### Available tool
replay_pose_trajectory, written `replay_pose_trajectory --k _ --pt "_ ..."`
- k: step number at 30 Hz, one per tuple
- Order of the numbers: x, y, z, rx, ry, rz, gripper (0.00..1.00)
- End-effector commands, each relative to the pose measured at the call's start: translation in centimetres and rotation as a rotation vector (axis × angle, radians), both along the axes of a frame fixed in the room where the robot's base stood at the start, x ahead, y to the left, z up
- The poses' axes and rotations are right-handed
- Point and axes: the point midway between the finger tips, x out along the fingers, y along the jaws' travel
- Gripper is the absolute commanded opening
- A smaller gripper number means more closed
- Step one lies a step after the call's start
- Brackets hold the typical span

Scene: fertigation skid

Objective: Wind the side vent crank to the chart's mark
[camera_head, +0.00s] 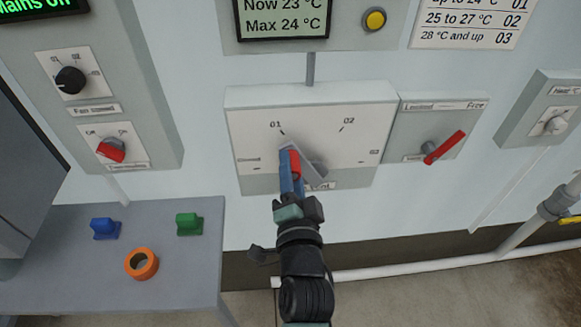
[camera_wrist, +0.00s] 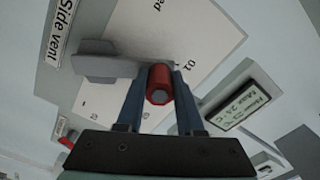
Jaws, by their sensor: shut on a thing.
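The side vent crank has a grey arm (camera_head: 312,168) and a red handle (camera_head: 295,163) on a white dial panel (camera_head: 255,130) marked closed, 01, 02 and 03. The arm runs from its hub up and left, its handle end near the 01 mark. My gripper (camera_head: 290,172) is shut on the red handle, its blue fingers partly covering it. In the wrist view the red handle (camera_wrist: 160,84) sits between both fingers (camera_wrist: 158,95), with the grey arm (camera_wrist: 105,63) running left. The chart (camera_head: 475,22) pairs up to 24 °C with 01, 25 to 27 with 02, 28 and up with 03.
A display (camera_head: 284,17) reads Now 23 °C, Max 24 °C. A red lever (camera_head: 445,147) on a box marked Free is at right. Left is a panel with a black knob (camera_head: 70,80) and red switch (camera_head: 111,150). A grey bench (camera_head: 70,275) holds blue, green and orange parts.

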Motion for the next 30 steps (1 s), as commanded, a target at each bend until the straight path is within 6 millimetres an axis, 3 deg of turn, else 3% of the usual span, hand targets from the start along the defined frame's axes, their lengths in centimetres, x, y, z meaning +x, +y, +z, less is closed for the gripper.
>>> replay_pose_trajectory --k 1,2,6,19,30 --pt "0.0 -0.1 0.1 -0.001 -0.002 -0.002 0.0" --pt "0.0 -0.1 0.1 -0.001 -0.002 -0.002 0.42" --pt "0.0 -0.1 0.1 -0.001 -0.002 -0.001 0.66" --pt "-0.9 0.0 -0.2 -0.001 0.001 0.0 0.66" --pt "-7.4 0.0 -0.3 -0.001 0.002 -0.001 0.66"
